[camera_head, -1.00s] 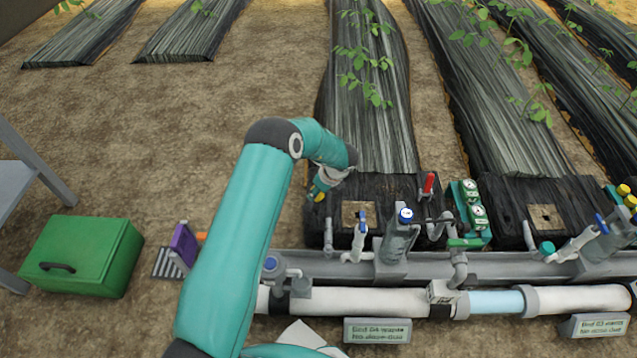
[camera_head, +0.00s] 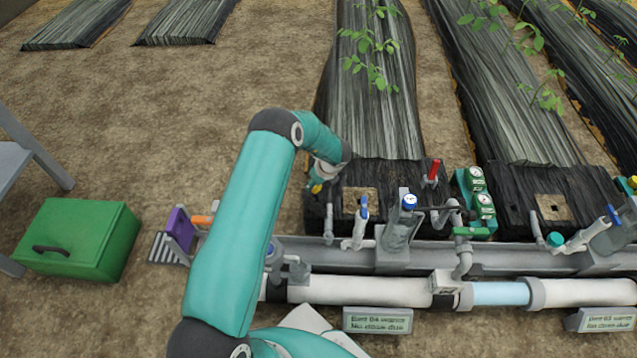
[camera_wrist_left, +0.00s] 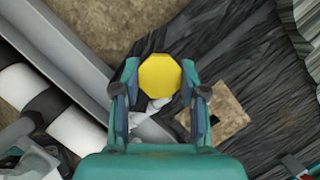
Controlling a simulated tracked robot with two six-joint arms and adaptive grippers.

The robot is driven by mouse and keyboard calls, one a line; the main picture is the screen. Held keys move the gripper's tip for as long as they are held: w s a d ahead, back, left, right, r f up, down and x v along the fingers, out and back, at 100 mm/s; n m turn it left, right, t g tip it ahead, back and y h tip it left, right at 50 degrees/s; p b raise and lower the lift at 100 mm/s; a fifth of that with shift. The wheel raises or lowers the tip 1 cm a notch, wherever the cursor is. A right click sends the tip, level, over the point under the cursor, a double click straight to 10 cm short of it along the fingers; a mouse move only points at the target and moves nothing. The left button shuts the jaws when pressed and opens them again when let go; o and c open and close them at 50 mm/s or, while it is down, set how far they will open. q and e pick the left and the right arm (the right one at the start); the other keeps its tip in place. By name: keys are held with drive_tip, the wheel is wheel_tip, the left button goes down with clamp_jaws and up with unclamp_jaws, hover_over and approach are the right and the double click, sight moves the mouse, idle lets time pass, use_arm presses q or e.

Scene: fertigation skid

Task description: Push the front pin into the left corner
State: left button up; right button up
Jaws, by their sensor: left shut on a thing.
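A pin with a yellow eight-sided head (camera_wrist_left: 159,77) sits between the fingers of my left gripper (camera_wrist_left: 160,95), which is shut on it. Its yellow part also shows small in the head view (camera_head: 317,188), under the left gripper (camera_head: 320,180). The pin's shaft is hidden below the head. The gripper is over the left edge of the black film (camera_head: 385,190) at the front of the bed, close to its left corner. In the wrist view the film (camera_wrist_left: 235,80) lies right of the pin, with bare soil above. Whether the tip touches the film or soil cannot be told. My right gripper is not in view.
A grey channel (camera_head: 340,256) and white pipe (camera_head: 360,291) run along the front. Valves, a blue-topped gauge (camera_head: 410,202) and a red handle (camera_head: 433,170) stand right of the gripper. A green box (camera_head: 75,240) and purple item (camera_head: 180,230) are left.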

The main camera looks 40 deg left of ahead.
use_arm(q)
drive_tip(key=shift+f+b, duration=1.35)
drive_tip(key=shift+f, duration=1.6)
drive_tip(key=shift+f, duration=0.2)
drive_tip(key=shift+f, duration=0.3)
drive_tip(key=o, duration=1.2)
drive_tip(key=shift+r+p, duration=0.1)
drive_tip(key=shift+p, duration=0.2)
